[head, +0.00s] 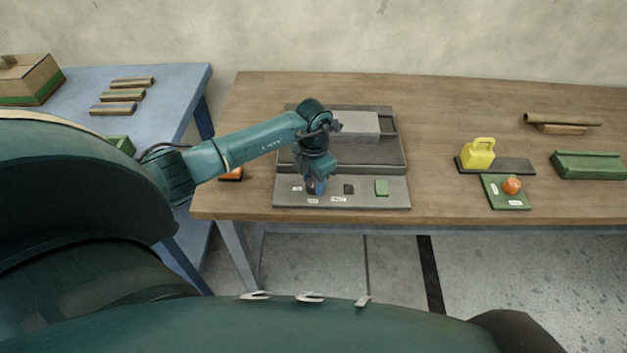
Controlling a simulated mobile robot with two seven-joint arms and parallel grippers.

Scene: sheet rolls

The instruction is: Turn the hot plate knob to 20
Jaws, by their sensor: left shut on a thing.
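The hot plate (389,157) is a grey unit on the wooden table, with a lighter grey block on its top. Its front panel (360,203) carries small white labels, a small black square and a green square button. My left gripper (315,188) reaches down from above onto the left part of this panel. It is shut on the hot plate knob, which the fingers mostly hide. White labels lie around the fingers, but their text is too small to read, so the knob's setting cannot be told. My right gripper is not in view.
On the wooden table's right stand a yellow weight-like block (479,153), a green plate with an orange knob (512,186) and a green block (588,166). An orange object (231,174) lies under my left forearm. A blue table (180,90) holds a cardboard box (28,80).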

